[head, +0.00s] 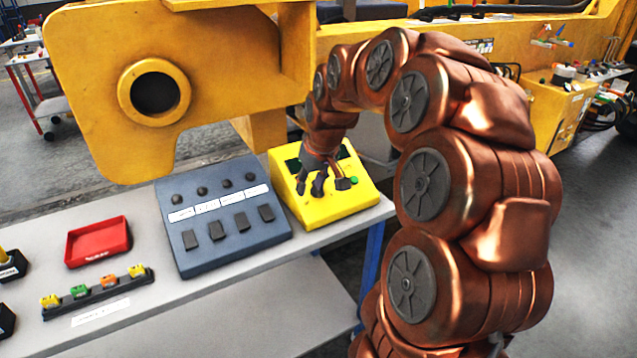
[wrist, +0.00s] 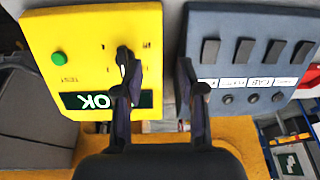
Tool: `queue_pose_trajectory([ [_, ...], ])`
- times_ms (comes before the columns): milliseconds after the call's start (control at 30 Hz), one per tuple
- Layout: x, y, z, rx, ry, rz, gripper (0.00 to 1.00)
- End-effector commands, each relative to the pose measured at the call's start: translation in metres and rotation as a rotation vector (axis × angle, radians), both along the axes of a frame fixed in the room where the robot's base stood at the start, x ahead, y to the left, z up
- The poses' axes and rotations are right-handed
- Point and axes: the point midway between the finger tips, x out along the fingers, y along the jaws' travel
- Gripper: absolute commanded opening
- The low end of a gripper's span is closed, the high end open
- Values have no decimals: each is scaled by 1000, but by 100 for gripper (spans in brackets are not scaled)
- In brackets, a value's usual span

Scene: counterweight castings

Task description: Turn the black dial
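The black dial (wrist: 123,54) shows in the wrist view on the face of a yellow box (wrist: 45,30), partly hidden by my left finger's tip. My gripper (wrist: 158,68) is open, its two dark fingers wide apart with nothing between them. The left finger's tip overlaps the dial; I cannot tell whether it touches. The right finger is over the gap beside the grey-blue panel. In the head view my gripper (head: 311,184) is low over the yellow box (head: 338,207), and the dial cannot be made out clearly.
The box has a green button (wrist: 59,58) and a display (wrist: 103,100) reading OK upside down. A grey-blue panel (head: 218,235) with several switches stands beside it on the bench. A red tray (head: 98,242) lies farther left. A large yellow casting (head: 110,60) rises behind.

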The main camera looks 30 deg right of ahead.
Motion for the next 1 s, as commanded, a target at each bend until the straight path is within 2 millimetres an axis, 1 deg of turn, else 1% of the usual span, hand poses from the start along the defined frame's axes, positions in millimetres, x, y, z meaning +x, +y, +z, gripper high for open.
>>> queue_pose_trajectory([
  [33, 9, -17, 1, -5, -16, -17, 40],
  [100, 18, -35, 2, -14, -37, -32, 40],
  [200, 26, -51, 3, -24, -55, -44, 40],
  [267, 28, -56, 2, -27, -61, -47, 40],
  [467, 32, -60, -5, -28, -63, -49, 40],
  [667, 41, -61, -27, -28, -61, -49, 40],
  [900, 53, -61, -57, -27, -59, -49, 40],
  [1000, 55, -61, -65, -26, -58, -49, 40],
])
